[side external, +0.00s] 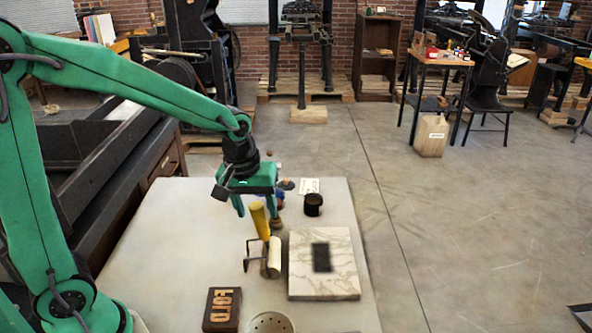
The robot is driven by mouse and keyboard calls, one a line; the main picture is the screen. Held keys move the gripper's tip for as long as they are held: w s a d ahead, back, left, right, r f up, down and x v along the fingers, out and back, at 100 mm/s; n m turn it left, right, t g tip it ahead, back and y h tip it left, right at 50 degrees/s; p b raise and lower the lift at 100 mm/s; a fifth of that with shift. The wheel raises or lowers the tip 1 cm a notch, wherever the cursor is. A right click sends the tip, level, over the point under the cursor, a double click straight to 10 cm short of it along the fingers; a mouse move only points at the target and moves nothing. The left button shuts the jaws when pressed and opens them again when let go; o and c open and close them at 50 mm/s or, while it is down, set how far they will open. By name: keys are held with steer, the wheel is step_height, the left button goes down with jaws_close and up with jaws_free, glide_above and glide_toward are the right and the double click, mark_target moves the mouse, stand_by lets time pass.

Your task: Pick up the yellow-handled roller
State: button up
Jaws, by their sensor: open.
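The yellow-handled roller (260,221) stands on the pale table, its handle tilted up and its frame and pale roller resting near the marble slab. My green gripper (257,213) is above and around the upper part of the handle in the side view, with its fingers pointing down. It is open. One finger shows left of the handle and the other lies to its right. Whether the handle sits between the fingers or in front of them, I cannot tell from this one view.
A marble slab (333,286) with a black ink patch lies right of the roller. A dark tin (313,205) stands behind the slab. A wooden type block (222,310) and a perforated round container (270,323) are at the front. The table's left part (155,250) is clear.

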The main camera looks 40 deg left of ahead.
steer(key=shift+w+f, duration=0.2)
steer(key=shift+f, duration=1)
steer(key=c, duration=1)
